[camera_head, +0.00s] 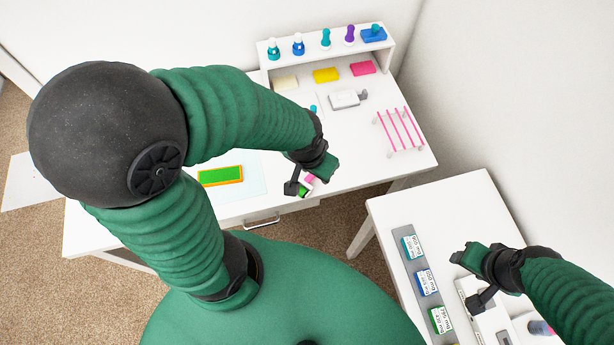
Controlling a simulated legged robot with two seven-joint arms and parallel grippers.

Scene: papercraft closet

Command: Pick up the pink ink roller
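My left gripper (308,178) hangs low over the front edge of the white desk, with its fingers spread apart. A small pink piece (310,179), possibly the pink ink roller, shows between or just below these fingers, beside a small green and white piece (303,190). The gripper hides most of both, so I cannot tell whether it touches them. My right gripper (471,277) is open and empty above the side table at the lower right.
The white desk (359,171) carries a pink rack (399,130), a green pad with orange rim (221,176) and a grey-white device (345,99). A shelf (383,53) with stamps stands behind. The side table (398,205) holds a grey tray (416,268) of labelled ink packs.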

